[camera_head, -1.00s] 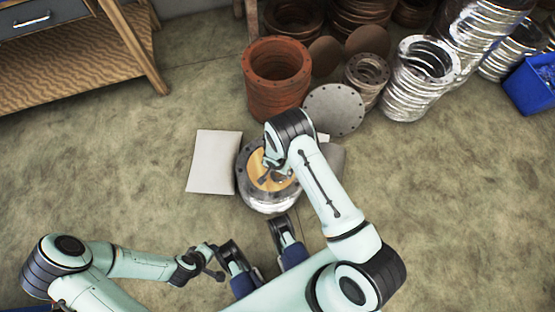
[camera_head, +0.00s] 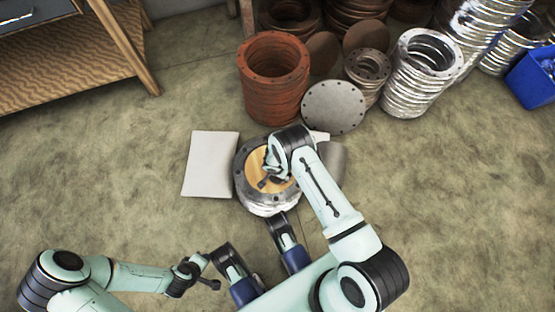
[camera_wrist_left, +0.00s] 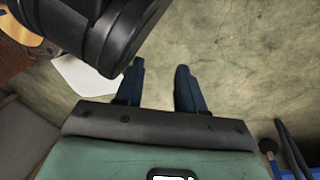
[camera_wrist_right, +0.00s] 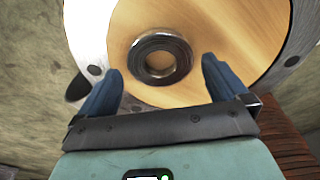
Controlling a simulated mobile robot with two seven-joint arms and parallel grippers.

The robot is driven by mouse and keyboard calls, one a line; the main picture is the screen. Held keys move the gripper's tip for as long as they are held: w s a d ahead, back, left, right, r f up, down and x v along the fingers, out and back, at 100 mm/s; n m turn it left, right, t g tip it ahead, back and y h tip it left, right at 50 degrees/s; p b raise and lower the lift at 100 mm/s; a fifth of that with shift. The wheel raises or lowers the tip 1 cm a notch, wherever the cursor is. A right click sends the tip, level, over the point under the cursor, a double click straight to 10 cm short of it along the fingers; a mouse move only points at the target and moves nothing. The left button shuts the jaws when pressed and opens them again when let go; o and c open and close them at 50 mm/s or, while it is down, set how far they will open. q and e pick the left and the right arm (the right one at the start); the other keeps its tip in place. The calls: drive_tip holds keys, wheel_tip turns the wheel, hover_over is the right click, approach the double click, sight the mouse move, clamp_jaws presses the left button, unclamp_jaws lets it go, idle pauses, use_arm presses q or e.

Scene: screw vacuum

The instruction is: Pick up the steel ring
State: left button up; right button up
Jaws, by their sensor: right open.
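The steel ring (camera_wrist_right: 161,42) is small, dark and shiny. In the right wrist view it lies flat on a round wooden disc (camera_wrist_right: 225,35), which sits inside a wide metal flange (camera_wrist_right: 90,30). My right gripper (camera_wrist_right: 160,66) is open above the ring, with one blue finger on each side of it in the picture; contact cannot be told. In the head view my right gripper (camera_head: 270,180) is over the flange stack (camera_head: 244,185) and hides the ring. My left gripper (camera_wrist_left: 158,68) is open and empty, away from the stack, at the lower left of the head view.
A pale sheet (camera_head: 209,165) lies left of the flange stack. Behind stand rusty rings (camera_head: 273,95), a grey blind flange (camera_head: 334,107) and shiny rings (camera_head: 415,80). A wooden bench (camera_head: 80,50) is at upper left. The floor at left is free.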

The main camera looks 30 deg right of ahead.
wheel_tip(320, 180, down, 2)
drive_tip(key=shift+w+d+f+b, duration=0.1)
drive_tip(key=shift+b, duration=0.25)
use_arm(q)
drive_tip(key=shift+s+a+f+g, duration=0.15)
drive_tip(key=shift+s+f+g, duration=0.25)
drive_tip(key=shift+s+f, duration=0.5)
use_arm(e)
drive_tip(key=c, duration=1.3)
use_arm(q)
drive_tip(key=shift+r, duration=0.1)
